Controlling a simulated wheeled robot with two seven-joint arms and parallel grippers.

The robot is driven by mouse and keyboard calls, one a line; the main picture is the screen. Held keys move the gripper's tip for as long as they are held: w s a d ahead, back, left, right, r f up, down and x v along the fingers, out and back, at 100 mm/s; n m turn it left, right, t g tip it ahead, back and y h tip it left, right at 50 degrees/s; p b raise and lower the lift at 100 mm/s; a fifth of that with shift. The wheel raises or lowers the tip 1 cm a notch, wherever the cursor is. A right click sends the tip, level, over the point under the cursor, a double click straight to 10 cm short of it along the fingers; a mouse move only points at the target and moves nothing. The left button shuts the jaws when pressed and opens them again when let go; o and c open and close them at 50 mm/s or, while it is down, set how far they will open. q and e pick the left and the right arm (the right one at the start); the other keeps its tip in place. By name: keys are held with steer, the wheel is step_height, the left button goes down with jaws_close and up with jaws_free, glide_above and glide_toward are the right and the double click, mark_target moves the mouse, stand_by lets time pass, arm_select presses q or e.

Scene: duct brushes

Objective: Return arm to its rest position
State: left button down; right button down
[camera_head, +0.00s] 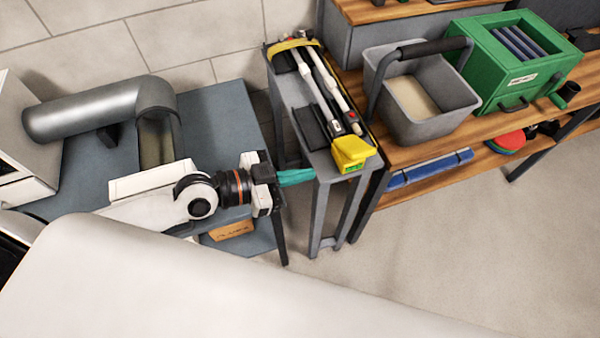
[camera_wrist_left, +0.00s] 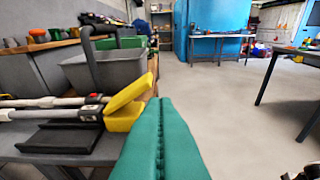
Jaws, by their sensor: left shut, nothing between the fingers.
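My left gripper (camera_head: 296,177) comes in from the left in the head view. Its teal fingers are shut with nothing between them, and they point right, near the front of the narrow grey stand (camera_head: 327,210). In the left wrist view the teal fingers (camera_wrist_left: 160,140) are pressed together along a dark seam. The stand's top holds long white and black brush rods (camera_head: 320,85) with a yellow block (camera_head: 351,152) at the near end. The yellow block (camera_wrist_left: 127,104) is just left of my fingers in the wrist view. My right gripper is not in view.
A grey duct elbow (camera_head: 100,108) lies on the blue-grey table (camera_head: 225,115) at left. A grey bucket (camera_head: 425,115) and a green box (camera_head: 515,60) stand on the wooden bench (camera_head: 400,155). Open floor (camera_head: 460,240) lies at the right.

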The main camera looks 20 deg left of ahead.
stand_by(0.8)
arm_select(q)
steer(key=s+a+f+n+g+y, duration=0.6)
steer(key=s+a+f+n+y, duration=0.3)
steer(key=s+a+f+y, duration=0.25)
step_height(320, 180, down, 25)
steer(key=s+d+g, duration=0.1)
steer(key=s, duration=0.1)
steer(key=s+a+f+g, duration=0.1)
steer(key=s+a+f, duration=0.1)
steer(key=s+f, duration=1.3)
steer(key=shift+s+a+f+y, duration=0.25)
steer(key=shift+s+a+y, duration=0.15)
steer(key=shift+s, duration=0.15)
